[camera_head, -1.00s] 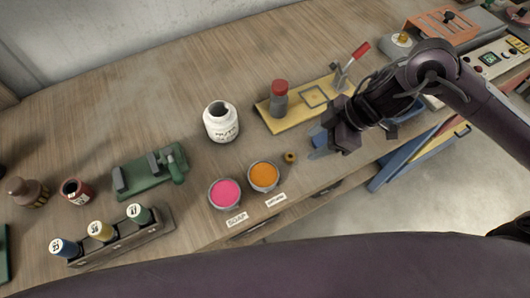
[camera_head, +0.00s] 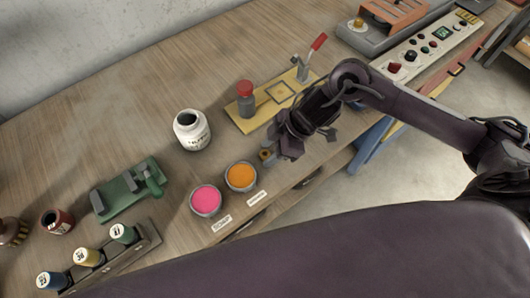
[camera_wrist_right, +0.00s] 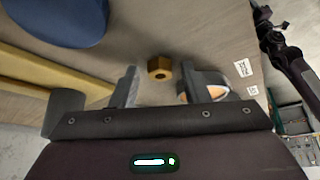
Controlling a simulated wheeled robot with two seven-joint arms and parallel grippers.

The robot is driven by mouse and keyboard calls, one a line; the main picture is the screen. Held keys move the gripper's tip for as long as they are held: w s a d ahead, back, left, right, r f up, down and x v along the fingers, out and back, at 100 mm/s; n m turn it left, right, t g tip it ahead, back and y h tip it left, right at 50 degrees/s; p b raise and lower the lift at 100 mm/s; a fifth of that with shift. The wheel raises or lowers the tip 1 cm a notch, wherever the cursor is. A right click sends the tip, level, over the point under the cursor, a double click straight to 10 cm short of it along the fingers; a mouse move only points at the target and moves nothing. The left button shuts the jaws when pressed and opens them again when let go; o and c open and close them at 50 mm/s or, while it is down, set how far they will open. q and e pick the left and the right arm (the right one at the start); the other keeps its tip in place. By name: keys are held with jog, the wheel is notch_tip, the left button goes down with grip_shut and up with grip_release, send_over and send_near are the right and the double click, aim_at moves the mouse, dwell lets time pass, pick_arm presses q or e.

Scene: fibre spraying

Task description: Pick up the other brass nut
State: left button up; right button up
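A brass nut (camera_head: 265,154) lies on the wooden table right of the orange pot. It also shows in the right wrist view (camera_wrist_right: 159,68), its hole visible, just ahead of the gap between my fingers. My right gripper (camera_head: 268,152) is low over the table at the nut. In the wrist view its two fingers (camera_wrist_right: 159,86) are apart, one to each side of the nut, with nothing held. In the head view a finger partly hides the nut. A dark arm (camera_wrist_right: 290,62), probably my left, shows at the wrist view's right; its gripper's state is unclear.
An orange pot (camera_head: 241,176) and a pink pot (camera_head: 206,199) stand close left of the nut. A white jar (camera_head: 192,131) stands further left. The table's front edge is near.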

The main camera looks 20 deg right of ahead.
jog(key=c, duration=0.7)
pick_arm(q)
jog(key=shift+d, duration=0.35)
pick_arm(e)
grip_shut()
jog(key=shift+r, duration=0.1)
